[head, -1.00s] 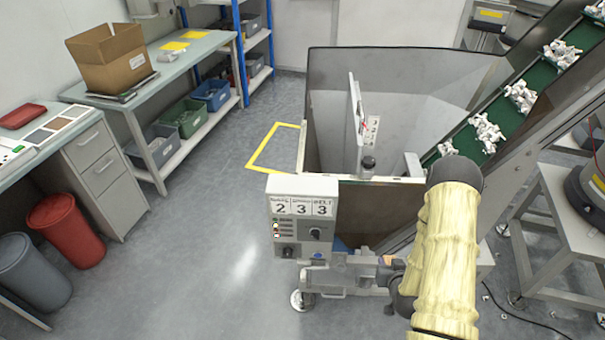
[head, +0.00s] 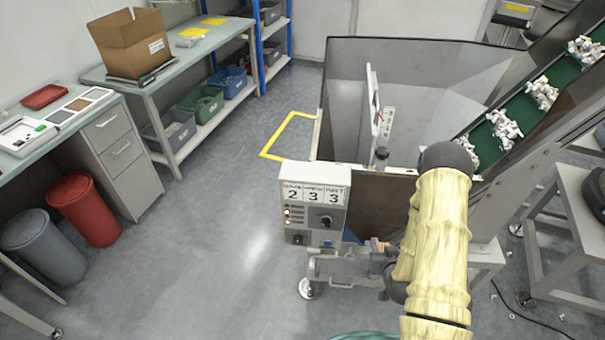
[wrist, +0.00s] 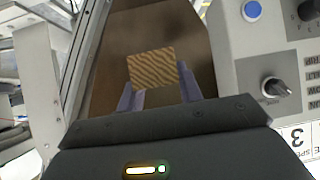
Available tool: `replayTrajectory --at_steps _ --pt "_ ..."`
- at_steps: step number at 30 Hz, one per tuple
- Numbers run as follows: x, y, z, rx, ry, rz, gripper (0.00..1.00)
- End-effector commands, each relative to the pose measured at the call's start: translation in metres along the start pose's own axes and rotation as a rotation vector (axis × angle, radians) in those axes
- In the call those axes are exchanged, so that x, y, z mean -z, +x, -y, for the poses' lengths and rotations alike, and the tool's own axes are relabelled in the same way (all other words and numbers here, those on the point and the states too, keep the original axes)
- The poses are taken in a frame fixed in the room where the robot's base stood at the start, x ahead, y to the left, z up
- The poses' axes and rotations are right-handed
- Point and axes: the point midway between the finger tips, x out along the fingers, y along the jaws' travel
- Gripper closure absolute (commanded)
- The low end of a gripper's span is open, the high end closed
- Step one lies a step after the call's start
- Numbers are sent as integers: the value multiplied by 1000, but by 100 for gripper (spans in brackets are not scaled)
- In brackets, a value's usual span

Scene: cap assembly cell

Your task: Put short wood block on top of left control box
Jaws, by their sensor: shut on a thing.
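The short wood block (wrist: 152,68), striped tan and brown, is held at the fingertips of my gripper (wrist: 158,88) in the wrist view. The fingers are shut on it. The left control box (head: 314,208) is a light grey box with dials and the digits 2 3 3, standing at the front of the hopper in the head view. It also shows at the right of the wrist view (wrist: 262,75), beside the gripper and apart from the block. In the head view my arm hides much of the area right of the box, and the block is hard to make out there.
The grey hopper (head: 345,80) stands behind the box, with a green conveyor (head: 515,118) rising to the right. A metal stand (head: 575,215) is at the right. Open floor (head: 200,260) lies left of the box. A workbench (head: 180,65) is at the back left.

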Motion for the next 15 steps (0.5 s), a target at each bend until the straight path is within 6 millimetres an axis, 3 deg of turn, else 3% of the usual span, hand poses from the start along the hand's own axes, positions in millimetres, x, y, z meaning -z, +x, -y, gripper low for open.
replayTrajectory --at_steps 15 --pt "3 -2 -1 -1 0 0 86"
